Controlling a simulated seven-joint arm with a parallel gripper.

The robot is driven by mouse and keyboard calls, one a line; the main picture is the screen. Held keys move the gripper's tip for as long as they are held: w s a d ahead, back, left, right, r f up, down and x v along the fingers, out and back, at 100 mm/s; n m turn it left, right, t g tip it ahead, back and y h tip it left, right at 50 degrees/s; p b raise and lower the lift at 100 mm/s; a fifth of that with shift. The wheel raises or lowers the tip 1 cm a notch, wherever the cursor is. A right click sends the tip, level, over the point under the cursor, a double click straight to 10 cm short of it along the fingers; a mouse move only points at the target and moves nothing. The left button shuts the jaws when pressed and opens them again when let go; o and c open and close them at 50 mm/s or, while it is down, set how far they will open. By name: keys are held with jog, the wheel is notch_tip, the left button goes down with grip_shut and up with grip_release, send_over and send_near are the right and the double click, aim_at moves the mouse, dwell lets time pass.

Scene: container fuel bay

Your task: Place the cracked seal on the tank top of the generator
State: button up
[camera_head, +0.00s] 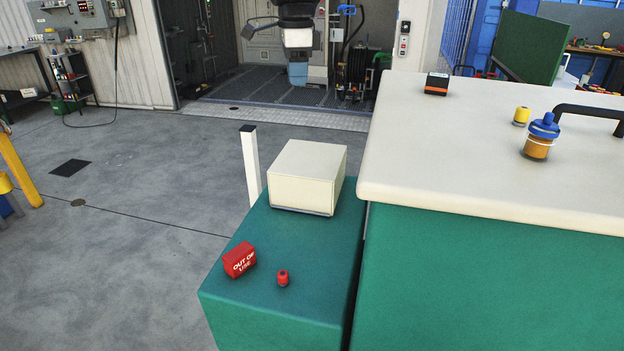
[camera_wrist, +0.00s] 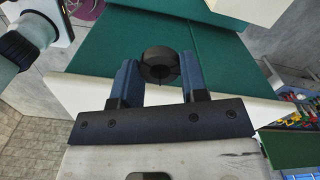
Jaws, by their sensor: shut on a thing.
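In the wrist view my gripper (camera_wrist: 160,75) is shut on a thick black ring, the cracked seal (camera_wrist: 160,54), held between two blue-grey fingers. The ring's hole faces the camera; a dark gap seems to show in it, but it is small. Green surfaces and cream edges lie behind it. In the head view the generator is a large green body (camera_head: 480,290) with a broad cream top (camera_head: 440,150) at the right. I take this top to be the tank top. I cannot make out the seal in the head view.
On the cream top stand an amber jar with a blue lid (camera_head: 538,148), a yellow cap (camera_head: 521,116), a black-orange box (camera_head: 437,83) and a black handle (camera_head: 590,112). The lower green ledge (camera_head: 300,245) holds a cream box (camera_head: 307,177), red "OUT OF USE" block (camera_head: 239,260) and small red piece (camera_head: 283,278).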

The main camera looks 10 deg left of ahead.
send_over(302, 254)
notch_tip(302, 254, down, 45)
jog(key=shift+f, duration=1.9)
jog(key=shift+f, duration=2)
jog(key=shift+f, duration=0.15)
jog(key=o, duration=0.9)
